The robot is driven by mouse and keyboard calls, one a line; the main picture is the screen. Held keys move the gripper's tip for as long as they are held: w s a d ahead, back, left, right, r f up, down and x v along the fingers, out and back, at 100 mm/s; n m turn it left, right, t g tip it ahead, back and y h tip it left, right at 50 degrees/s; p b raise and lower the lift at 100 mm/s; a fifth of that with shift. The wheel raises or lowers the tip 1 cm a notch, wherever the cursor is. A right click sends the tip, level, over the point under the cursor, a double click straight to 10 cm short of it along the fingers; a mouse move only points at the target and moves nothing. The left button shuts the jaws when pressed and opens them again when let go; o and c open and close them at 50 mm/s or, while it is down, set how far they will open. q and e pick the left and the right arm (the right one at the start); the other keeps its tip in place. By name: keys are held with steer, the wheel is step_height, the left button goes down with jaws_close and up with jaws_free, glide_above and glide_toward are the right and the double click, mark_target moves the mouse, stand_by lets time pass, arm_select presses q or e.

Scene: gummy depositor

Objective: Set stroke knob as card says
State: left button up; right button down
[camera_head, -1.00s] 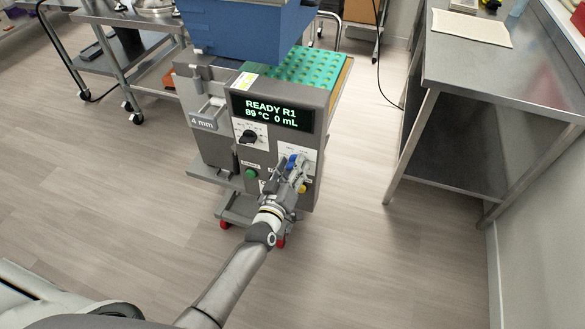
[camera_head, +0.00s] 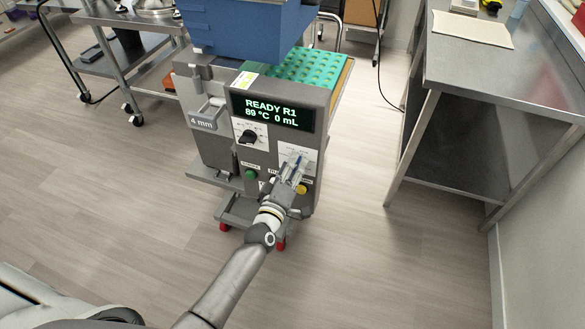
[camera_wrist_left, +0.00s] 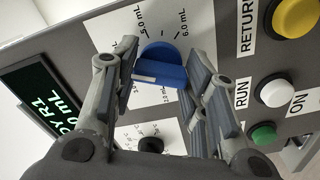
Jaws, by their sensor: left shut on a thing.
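The stroke knob (camera_wrist_left: 162,62) is blue with a white bar on its near edge. In the left wrist view it sits on a white dial plate (camera_wrist_left: 118,28) marked with mL values, including 5.0 and 6.0. My left gripper (camera_wrist_left: 163,78) has its fingers on both sides of the knob and is shut on it. In the head view my left gripper (camera_head: 293,165) is at the machine's front panel and covers most of the knob. The knob's exact setting is hard to read. I cannot make out a card with a stroke value. My right gripper is out of view.
The depositor's display (camera_head: 270,111) reads READY R1, 89 °C, 0 mL. A black knob (camera_head: 248,137) is left of the blue one. Green (camera_wrist_left: 263,134), white (camera_wrist_left: 277,93) and yellow (camera_wrist_left: 297,15) buttons are close by. A steel table (camera_head: 500,75) stands to the right.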

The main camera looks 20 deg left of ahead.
arm_select(q)
steer(key=shift+f, duration=0.1)
steer(key=o, duration=1)
steer(key=shift+o, duration=0.2)
steer(key=s, duration=1.2)
steer(key=shift+a, duration=0.2)
